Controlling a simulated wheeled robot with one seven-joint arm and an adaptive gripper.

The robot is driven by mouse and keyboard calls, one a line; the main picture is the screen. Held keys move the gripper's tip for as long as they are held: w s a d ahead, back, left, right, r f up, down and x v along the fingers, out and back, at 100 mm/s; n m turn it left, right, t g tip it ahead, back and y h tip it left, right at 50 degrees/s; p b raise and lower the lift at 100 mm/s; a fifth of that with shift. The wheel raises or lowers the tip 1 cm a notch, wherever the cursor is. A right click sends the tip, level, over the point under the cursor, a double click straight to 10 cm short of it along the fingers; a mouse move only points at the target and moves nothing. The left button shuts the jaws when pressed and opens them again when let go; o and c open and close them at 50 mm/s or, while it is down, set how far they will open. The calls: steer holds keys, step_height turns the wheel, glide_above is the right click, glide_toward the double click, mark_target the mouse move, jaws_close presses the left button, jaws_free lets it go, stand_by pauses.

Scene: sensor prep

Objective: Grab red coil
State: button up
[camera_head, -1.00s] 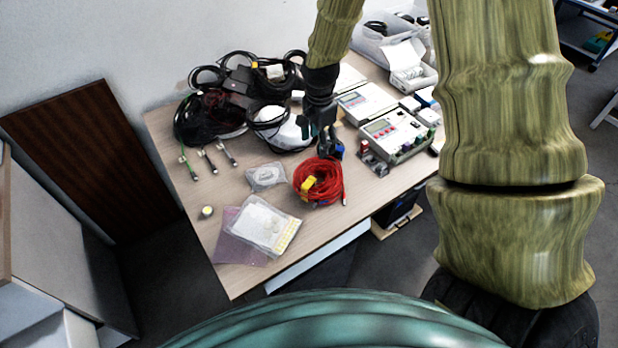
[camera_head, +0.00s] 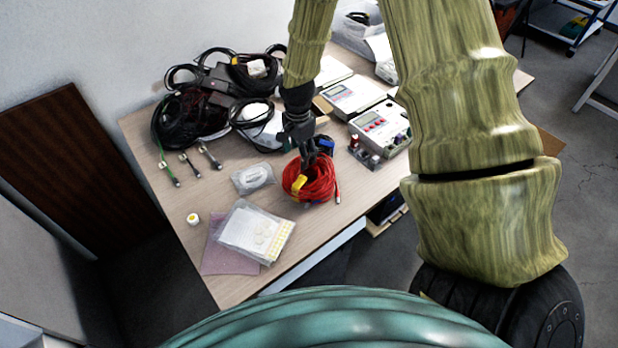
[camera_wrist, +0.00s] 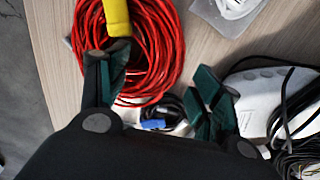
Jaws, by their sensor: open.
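The red coil (camera_head: 319,184) of cable lies on the table near its front edge, with a yellow tag (camera_head: 298,184) on it. In the wrist view the red coil (camera_wrist: 171,40) fills the upper left, with the yellow tag (camera_wrist: 117,18) at its top. My gripper (camera_head: 306,160) is just above the coil's back side in the head view. In the wrist view my gripper (camera_wrist: 158,88) is open with nothing held; the left finger overlaps the coil's lower left and the right finger is off the coil, over the table. Contact with the coil cannot be told.
A blue connector (camera_wrist: 153,124) with black cable lies between the fingers. Black cables (camera_head: 190,115) crowd the back left. A meter box (camera_head: 380,128) stands right of the coil. A bagged item (camera_head: 253,178) and a clear bag with white pieces (camera_head: 255,232) lie to the left.

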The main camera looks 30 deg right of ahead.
mark_target(299, 162)
steer(key=shift+w+a+f+p, duration=0.1)
steer(key=shift+f+p, duration=0.4)
steer(key=shift+f, duration=1)
steer(key=shift+w+f+p, duration=0.1)
steer(key=shift+f+p, duration=0.4)
steer(key=shift+f, duration=0.95)
steer(key=shift+s, duration=0.1)
steer(key=c, duration=1.4)
steer(key=shift+c, duration=0.2)
steer(key=shift+r, duration=0.2)
